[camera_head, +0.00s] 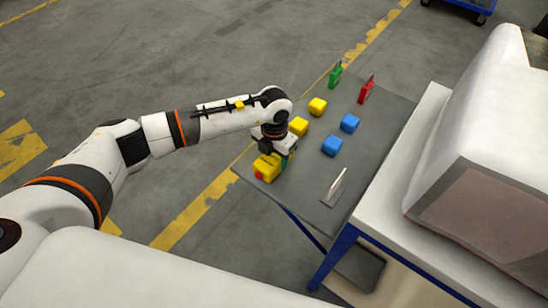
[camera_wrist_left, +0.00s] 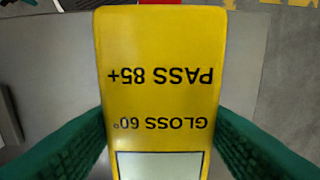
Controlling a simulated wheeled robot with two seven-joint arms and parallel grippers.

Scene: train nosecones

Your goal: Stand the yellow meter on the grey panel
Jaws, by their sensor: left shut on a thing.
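The yellow meter (camera_head: 266,168) has a red end and is in my left gripper (camera_head: 284,162), low over the near left corner of the table. In the left wrist view the meter (camera_wrist_left: 160,70) fills the middle, its printed text upside down and part of a pale display at the bottom edge. Green fingers press on both its sides. I cannot tell whether it touches the table. A small pale grey panel (camera_head: 337,185) stands tilted on a dark base to the right of the gripper, apart from the meter. My right gripper is out of view.
The grey table (camera_head: 301,190) holds yellow blocks (camera_head: 317,107), blue blocks (camera_head: 332,146), a green item (camera_head: 335,76) and a red item (camera_head: 366,91). A large white nosecone (camera_head: 470,130) on a blue-legged stand is at the right. Bare tabletop lies between meter and panel.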

